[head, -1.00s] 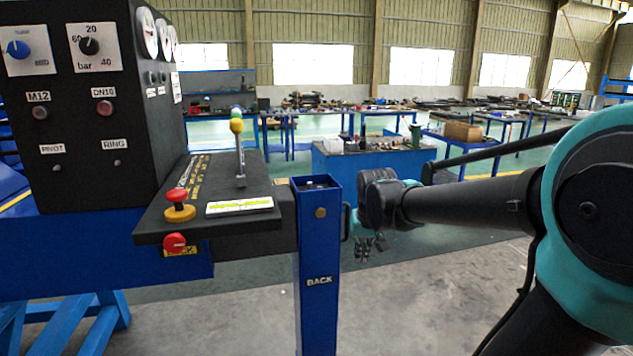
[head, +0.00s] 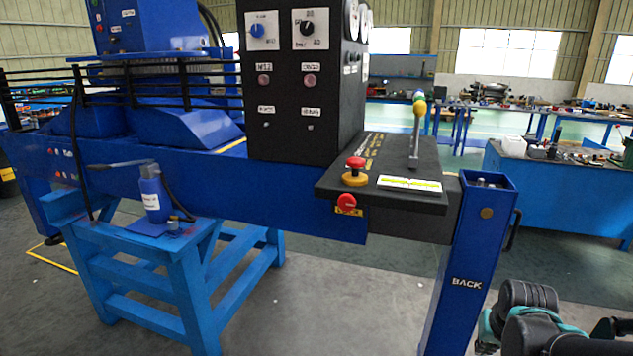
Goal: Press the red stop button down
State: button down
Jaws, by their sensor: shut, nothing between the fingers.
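A red mushroom button (head: 355,163) on a yellow base stands on top of the black control desk (head: 340,188), near its front left. A second red button (head: 346,201) sits on the desk's front face, over a yellow label. I cannot tell from the picture which one is meant by the stop button. My gripper (head: 486,347) is at the bottom right, shut and mostly cut off by the picture edge and hidden by my wrist. It is right of and below both buttons, apart from them, beyond the blue post.
A blue post (head: 466,270) marked BACK stands between my gripper and the desk. A lever (head: 417,130) with a yellow and green knob rises from the desk. A tall black panel (head: 300,110) with dials stands behind it to the left. The floor in front is clear.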

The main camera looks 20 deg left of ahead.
aim_at(355, 164)
jog(key=u, duration=0.95)
